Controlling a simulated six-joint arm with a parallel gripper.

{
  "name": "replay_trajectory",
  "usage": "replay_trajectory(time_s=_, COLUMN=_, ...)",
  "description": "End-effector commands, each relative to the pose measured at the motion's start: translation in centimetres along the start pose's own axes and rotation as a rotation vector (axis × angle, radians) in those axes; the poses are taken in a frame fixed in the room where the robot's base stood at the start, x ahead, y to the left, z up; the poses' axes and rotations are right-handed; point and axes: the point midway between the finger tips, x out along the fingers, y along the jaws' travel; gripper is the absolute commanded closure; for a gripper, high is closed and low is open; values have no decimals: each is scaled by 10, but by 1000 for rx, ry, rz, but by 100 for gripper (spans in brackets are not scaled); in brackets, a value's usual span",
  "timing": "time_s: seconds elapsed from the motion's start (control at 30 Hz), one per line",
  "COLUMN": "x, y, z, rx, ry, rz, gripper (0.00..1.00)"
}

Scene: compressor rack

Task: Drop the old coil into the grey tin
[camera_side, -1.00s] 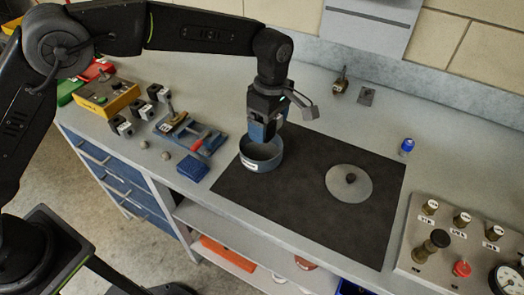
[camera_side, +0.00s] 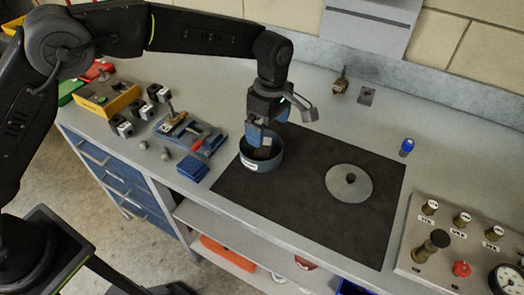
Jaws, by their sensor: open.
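A small dark grey block, which looks like the old coil (camera_side: 263,151), shows inside the tin below the fingers. The fingers and the tin's rim partly hide it, and I cannot tell whether it touches the tin floor.
A pale round disc (camera_side: 349,184) lies on the dark mat (camera_side: 310,215). Left of the tin are a blue block (camera_side: 192,168), a vise-like tool (camera_side: 188,133) and several black blocks (camera_side: 146,111). A gauge panel (camera_side: 460,240) stands at right. The mat between tin and disc is clear.

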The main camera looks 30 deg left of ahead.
Motion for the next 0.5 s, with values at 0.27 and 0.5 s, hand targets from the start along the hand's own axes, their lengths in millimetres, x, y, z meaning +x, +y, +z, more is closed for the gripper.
replay_trajectory(time_s=0.27, x=-54, y=1, z=0, rx=0, ry=-2, rz=8, gripper=0)
replay_trajectory(time_s=0.5, x=-105, y=1, z=0, rx=-1, ry=-2, rz=6, gripper=0)
